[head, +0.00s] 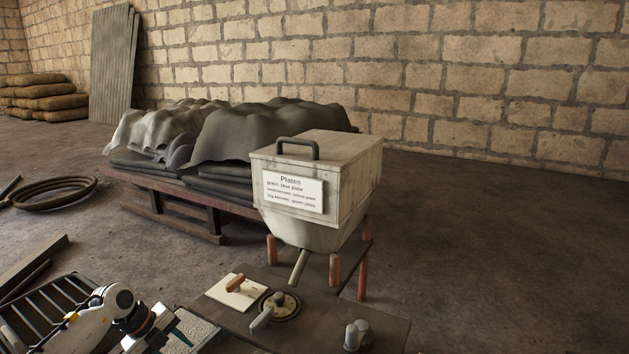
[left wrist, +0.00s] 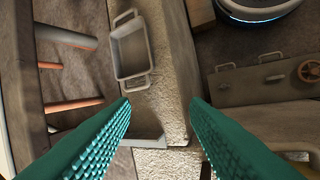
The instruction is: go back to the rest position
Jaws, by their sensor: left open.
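My left gripper (head: 180,336) is at the lower left of the head view, on my white arm that comes in from the left. Only a teal fingertip shows there. In the left wrist view my left gripper (left wrist: 161,104) has its two teal ribbed fingers wide apart, with nothing held between them. Beyond the fingers lie a rough pale slab (left wrist: 166,80) and a small grey tray (left wrist: 133,54) with handles. My right gripper is in neither view.
A dark grille (head: 45,312) is beside my left arm. Open floor lies at right.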

